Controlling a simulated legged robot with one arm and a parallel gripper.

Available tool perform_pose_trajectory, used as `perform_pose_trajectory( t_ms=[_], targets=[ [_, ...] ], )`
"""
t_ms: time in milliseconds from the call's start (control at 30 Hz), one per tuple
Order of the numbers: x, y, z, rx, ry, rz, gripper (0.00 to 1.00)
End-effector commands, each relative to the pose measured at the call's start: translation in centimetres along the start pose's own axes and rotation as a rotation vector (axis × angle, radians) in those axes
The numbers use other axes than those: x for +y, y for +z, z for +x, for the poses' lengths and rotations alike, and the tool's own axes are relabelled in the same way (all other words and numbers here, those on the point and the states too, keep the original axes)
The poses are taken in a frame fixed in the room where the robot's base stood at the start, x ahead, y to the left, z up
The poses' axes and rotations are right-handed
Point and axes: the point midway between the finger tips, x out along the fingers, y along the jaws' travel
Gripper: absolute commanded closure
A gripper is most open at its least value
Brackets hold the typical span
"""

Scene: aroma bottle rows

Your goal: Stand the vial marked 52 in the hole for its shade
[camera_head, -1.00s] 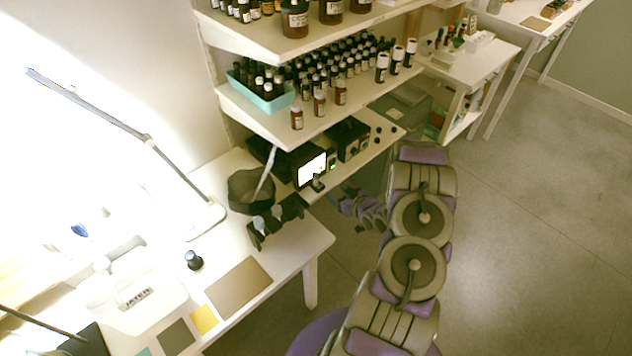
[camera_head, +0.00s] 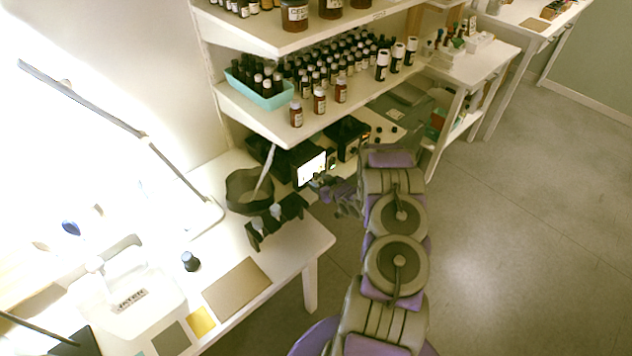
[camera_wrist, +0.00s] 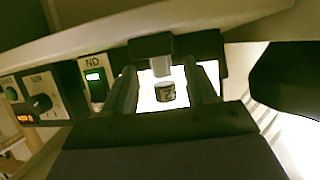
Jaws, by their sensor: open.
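In the head view my gripper (camera_head: 328,188) is low by the screen (camera_head: 310,170), and the vial is hard to make out there.
A shelf (camera_head: 262,122) with rows of bottles overhangs the screen; its underside (camera_wrist: 210,20) is close above my gripper. A device marked ND (camera_wrist: 94,80) is on the left. A dark bowl (camera_head: 249,190) and a black-capped bottle (camera_head: 190,261) stand on the white table (camera_head: 225,235).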

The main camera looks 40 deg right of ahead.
Motion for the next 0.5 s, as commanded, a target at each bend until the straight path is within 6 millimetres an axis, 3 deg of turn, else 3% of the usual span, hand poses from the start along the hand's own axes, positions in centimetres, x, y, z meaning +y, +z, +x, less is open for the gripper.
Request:
perform_pose_trajectory(
  t_ms=[167,500],
  targets=[
    [0.01,-0.01,-0.06,-0.001,0.000,0.001,0.45],
    [0.16,0.10,-0.03,-0.001,-0.001,0.003,0.78]
  ],
)
